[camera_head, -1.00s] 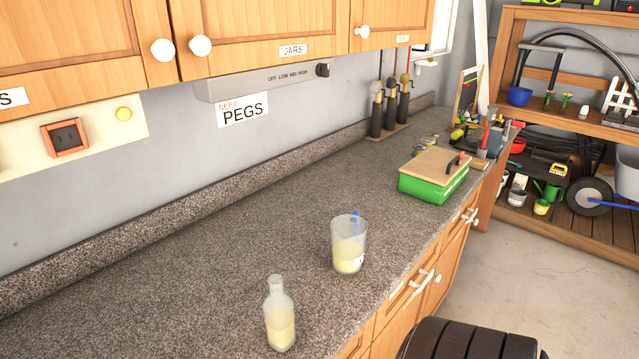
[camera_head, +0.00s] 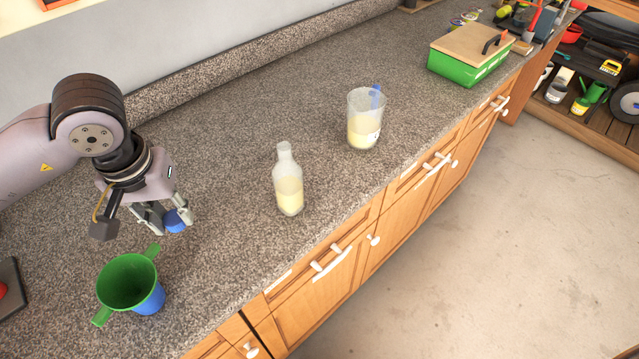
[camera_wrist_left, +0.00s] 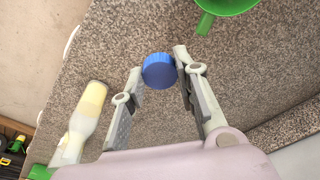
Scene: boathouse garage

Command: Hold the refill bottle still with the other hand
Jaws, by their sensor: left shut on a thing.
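The refill bottle (camera_head: 289,184) is a clear bottle with a narrow neck and pale yellow liquid, upright and uncapped on the counter. It also shows at the left of the left wrist view (camera_wrist_left: 88,115). My left gripper (camera_head: 169,220) is shut on a blue cap (camera_head: 176,220), held between its fingertips, left of the bottle and apart from it. The cap shows clearly in the left wrist view (camera_wrist_left: 159,71). No gripper touches the bottle. My right gripper is not in view.
A clear jar (camera_head: 364,120) with yellow liquid and a blue thing inside stands right of the bottle. A green and blue two-handled cup (camera_head: 128,284) stands in front of my left gripper. A green box with a wooden lid (camera_head: 466,62) is farther back. Counter around the bottle is clear.

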